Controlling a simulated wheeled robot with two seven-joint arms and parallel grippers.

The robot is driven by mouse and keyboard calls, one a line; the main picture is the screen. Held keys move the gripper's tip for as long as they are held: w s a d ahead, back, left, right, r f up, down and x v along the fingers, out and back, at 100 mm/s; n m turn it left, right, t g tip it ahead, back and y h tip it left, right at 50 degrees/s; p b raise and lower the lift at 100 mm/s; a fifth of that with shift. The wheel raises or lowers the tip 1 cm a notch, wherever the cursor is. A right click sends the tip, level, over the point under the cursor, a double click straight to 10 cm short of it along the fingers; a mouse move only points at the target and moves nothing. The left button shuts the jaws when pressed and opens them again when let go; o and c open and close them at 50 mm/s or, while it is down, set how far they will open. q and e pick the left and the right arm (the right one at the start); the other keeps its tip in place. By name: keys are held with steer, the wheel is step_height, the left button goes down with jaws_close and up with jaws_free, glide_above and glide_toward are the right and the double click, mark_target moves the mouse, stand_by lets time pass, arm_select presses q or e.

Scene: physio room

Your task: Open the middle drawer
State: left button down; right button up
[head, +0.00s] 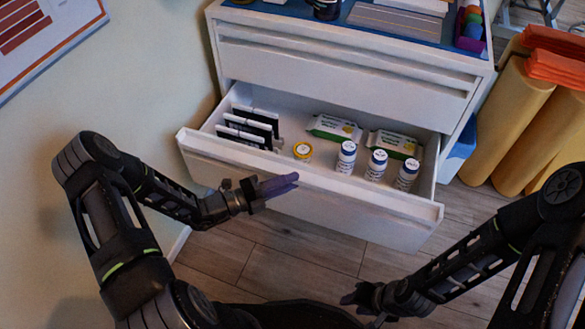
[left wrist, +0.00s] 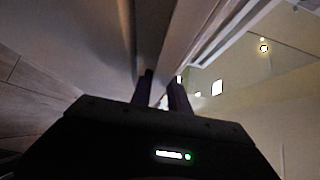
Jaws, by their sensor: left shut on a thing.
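The middle drawer (head: 325,196) of the white cabinet stands pulled well out, with its inside showing. My left gripper (head: 284,183) is at the drawer's front face, left of its middle. Its purple fingers are shut on the drawer's front handle edge; the exact contact is hard to see. In the left wrist view the left gripper (left wrist: 162,90) has its two fingers close together around a pale edge, dimly lit. My right gripper (head: 362,298) is low at the front right, away from the cabinet, and its finger opening is unclear.
The drawer above (head: 340,72) is shut. Yellow rolls (head: 508,120) stand right of the cabinet. The wall is close on the left. Wooden floor (head: 270,262) is clear in front.

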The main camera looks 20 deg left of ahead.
arm_select(q)
steer(key=shift+s+f, duration=0.15)
steer(key=shift+s, duration=0.45)
steer(key=shift+s+f, duration=0.15)
steer(key=shift+s, duration=0.45)
steer(key=c, duration=1.3)
jaws_free()
steer(key=shift+w, duration=0.1)
steer(key=shift+r+p, duration=0.1)
steer(key=shift+p, duration=0.2)
steer(key=shift+s+a, duration=0.3)
steer(key=shift+a, duration=0.25)
steer(key=p+v, duration=0.1)
steer(key=v, duration=0.5)
steer(key=shift+s+a, duration=0.2)
steer(key=shift+s, duration=0.1)
